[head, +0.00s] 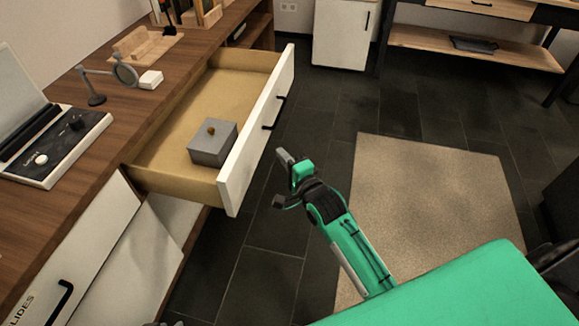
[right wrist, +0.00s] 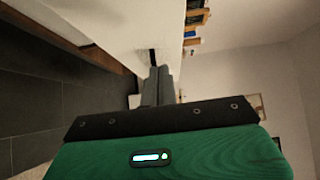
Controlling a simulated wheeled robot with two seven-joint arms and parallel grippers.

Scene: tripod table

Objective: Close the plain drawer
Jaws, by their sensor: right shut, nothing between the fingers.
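The plain drawer (head: 256,125) is pulled well out of the wooden desk. Its white front carries a black handle (head: 273,113) and no label that I can see. A grey box (head: 212,144) with a small brown knob sits inside it. My right gripper (head: 284,158) is shut and empty, outside the drawer, to the right of its front and a little below the handle in the picture. In the right wrist view the closed fingers (right wrist: 157,75) point at a white panel with a dark handle just beyond the tips. Contact is not clear. My left gripper is not seen.
A drawer labelled "SLIDES" (head: 65,290) is at the lower left. The desk top (head: 120,120) holds a magnifier stand (head: 97,88), a dark-topped device (head: 60,145) and a small white block (head: 150,79). Dark tiled floor and a beige rug (head: 430,200) lie clear to the right.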

